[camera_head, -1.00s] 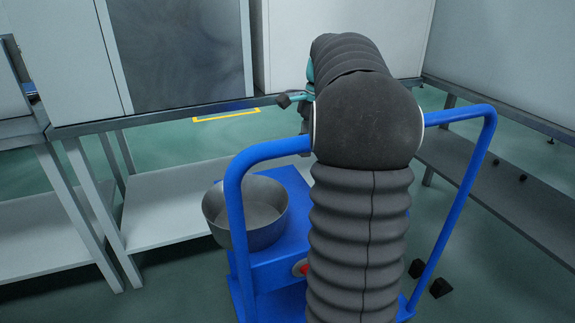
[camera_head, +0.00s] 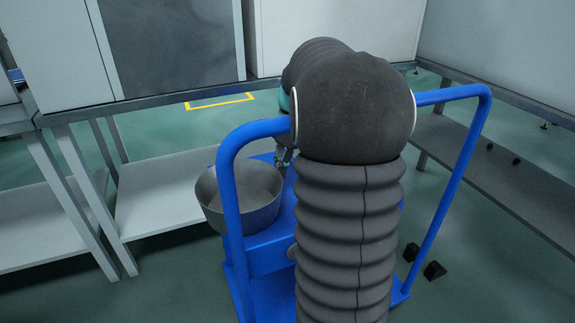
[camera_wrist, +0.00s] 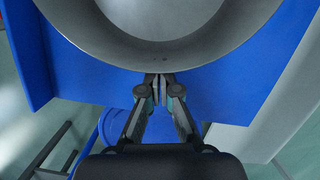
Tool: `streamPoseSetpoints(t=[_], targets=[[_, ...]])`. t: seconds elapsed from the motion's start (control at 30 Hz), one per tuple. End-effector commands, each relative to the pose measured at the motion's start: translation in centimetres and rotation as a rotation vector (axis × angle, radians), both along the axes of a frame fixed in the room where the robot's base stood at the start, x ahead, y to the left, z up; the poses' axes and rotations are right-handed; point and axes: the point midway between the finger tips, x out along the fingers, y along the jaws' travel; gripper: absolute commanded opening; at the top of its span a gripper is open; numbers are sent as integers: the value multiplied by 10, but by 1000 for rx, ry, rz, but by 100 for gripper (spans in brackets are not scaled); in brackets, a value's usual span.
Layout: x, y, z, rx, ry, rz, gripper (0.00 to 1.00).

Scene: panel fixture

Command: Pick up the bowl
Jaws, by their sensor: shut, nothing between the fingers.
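In the head view the gripper (camera_head: 284,155) shows small beside the bowl's right rim, partly hidden by my arm.
A grey bench with a lower shelf (camera_head: 165,195) stands behind and left of the bowl. Another shelf (camera_head: 500,170) runs along the right side. White and dark panels (camera_head: 170,40) stand at the back. Green floor with a yellow marking (camera_head: 220,101) is open between them.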

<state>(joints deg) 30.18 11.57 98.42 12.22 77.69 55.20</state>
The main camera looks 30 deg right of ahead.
Motion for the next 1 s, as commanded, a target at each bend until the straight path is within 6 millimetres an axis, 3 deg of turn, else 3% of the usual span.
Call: streamPoseSetpoints(t=[0.33, 0.57, 1.0], targets=[[0, 2, 1, 0, 0, 0, 0], [0, 23, 1, 0, 0, 1, 0], [0, 13, 1, 1, 1, -1, 0]])
